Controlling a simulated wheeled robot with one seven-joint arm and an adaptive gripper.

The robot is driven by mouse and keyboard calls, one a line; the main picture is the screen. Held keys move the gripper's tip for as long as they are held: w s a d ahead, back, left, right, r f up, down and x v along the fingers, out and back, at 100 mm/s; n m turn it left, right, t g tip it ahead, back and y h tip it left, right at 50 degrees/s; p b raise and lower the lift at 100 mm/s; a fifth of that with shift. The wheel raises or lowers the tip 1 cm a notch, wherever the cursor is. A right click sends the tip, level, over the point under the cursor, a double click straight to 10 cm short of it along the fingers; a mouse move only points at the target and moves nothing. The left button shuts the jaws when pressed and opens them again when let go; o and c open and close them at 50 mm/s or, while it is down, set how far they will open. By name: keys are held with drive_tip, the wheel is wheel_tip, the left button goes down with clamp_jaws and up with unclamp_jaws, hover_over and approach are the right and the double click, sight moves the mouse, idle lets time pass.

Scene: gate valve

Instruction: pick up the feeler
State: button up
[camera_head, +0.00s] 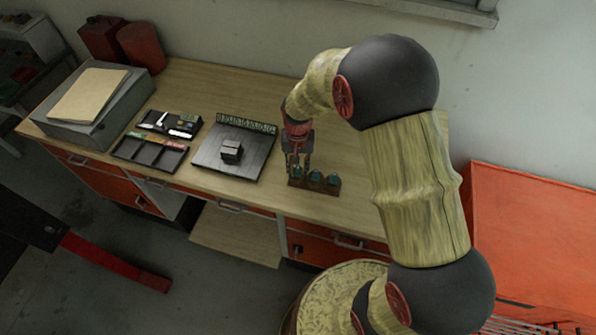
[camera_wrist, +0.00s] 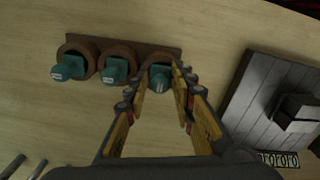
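A small brown wooden rack (camera_head: 333,189) stands near the bench's front edge, holding three teal pieces in round cups. In the wrist view the rack (camera_wrist: 122,41) runs across the top, with teal pieces at left (camera_wrist: 69,68), middle (camera_wrist: 115,70) and right (camera_wrist: 160,77). None is clearly marked as the feeler; small labels are unreadable. My gripper (camera_head: 299,173) points down over the rack's left end in the head view. In the wrist view my gripper (camera_wrist: 163,83) is open, with its yellow-sided fingers either side of the right teal piece. I cannot tell whether they touch it.
A grey slatted plate (camera_head: 213,160) with a dark block (camera_head: 231,151) lies left of the rack. Further left are a compartment tray (camera_head: 149,154) and a grey box (camera_head: 111,119). Bare wooden bench (camera_head: 345,148) lies behind the rack.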

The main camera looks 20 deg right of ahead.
clamp_jaws()
drive_tip(key=shift+r, duration=0.15)
idle(0.4)
